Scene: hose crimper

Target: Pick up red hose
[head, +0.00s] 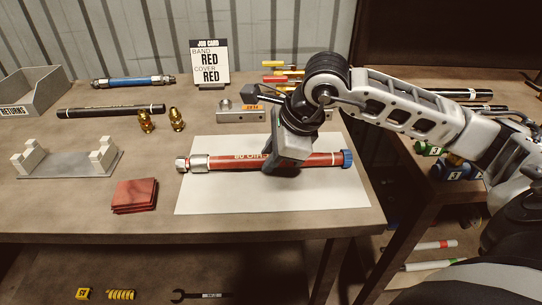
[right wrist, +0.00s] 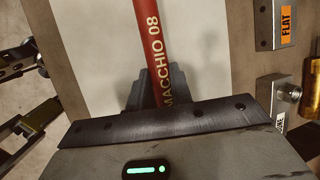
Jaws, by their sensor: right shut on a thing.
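The red hose (head: 318,160) lies lengthwise over a white sheet (head: 320,195) on the table, with a silver fitting (head: 198,163) at its left end and a blue cap (head: 347,158) at its right end. My right gripper (head: 280,165) is over the middle of the hose, pointing down, its fingers shut on it. The right wrist view shows the red hose (right wrist: 160,50) with yellow lettering running between the gripper's fingers (right wrist: 155,90). I cannot tell whether the hose touches the sheet or is slightly above it.
A job card (head: 209,62) reading red stands at the back. A blue hose (head: 133,81), a black hose (head: 110,110), brass fittings (head: 177,119), a grey cradle (head: 68,163), red pads (head: 134,195) and a returns bin (head: 35,92) occupy the left. A metal block (head: 238,111) stands behind the sheet.

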